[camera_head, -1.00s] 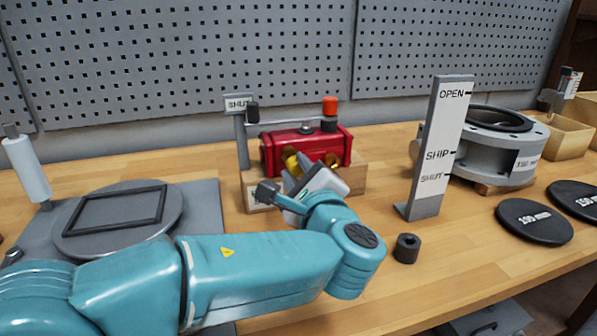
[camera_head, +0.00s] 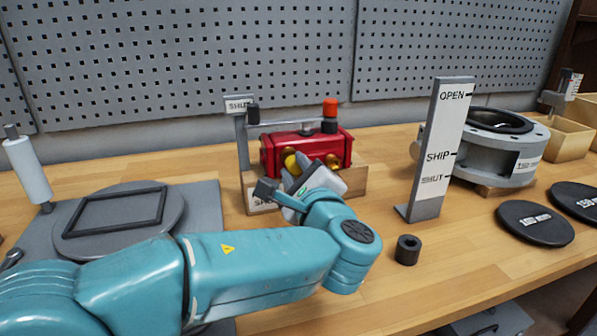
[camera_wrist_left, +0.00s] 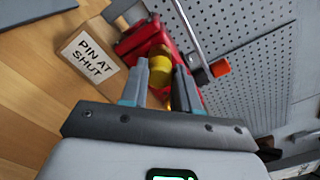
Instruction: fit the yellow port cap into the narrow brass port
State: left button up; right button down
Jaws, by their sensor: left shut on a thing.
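The yellow port cap (camera_head: 291,164) shows at the front of the red actuator body (camera_head: 330,150). My left gripper (camera_wrist_left: 162,70) is shut on the yellow cap (camera_wrist_left: 160,74), which lies between its two fingertips in the left wrist view. Brass ports line the front of the red body; one brass port (camera_head: 333,161) shows to the right of the cap, and more brass shows right beside the cap. The gripper hides part of this front face. I cannot tell whether the cap touches or sits in a port. My right gripper is not in view.
The red body rests on a wooden block (camera_head: 355,181) with a "PIN AT SHUT" label (camera_wrist_left: 88,53). An upright OPEN/SHIP/SHUT plate (camera_head: 437,150) stands to the right. Bare bench lies between the ring and the black discs (camera_head: 534,222).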

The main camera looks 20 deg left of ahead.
pick_arm(q)
jog(key=shift+w+a, duration=0.35)
jog(key=shift+w, duration=0.15)
jog(key=o, duration=1.1)
jog(key=v, duration=1.6)
jog(key=shift+s+d+p, duration=0.1)
jog(key=shift+p, duration=0.2)
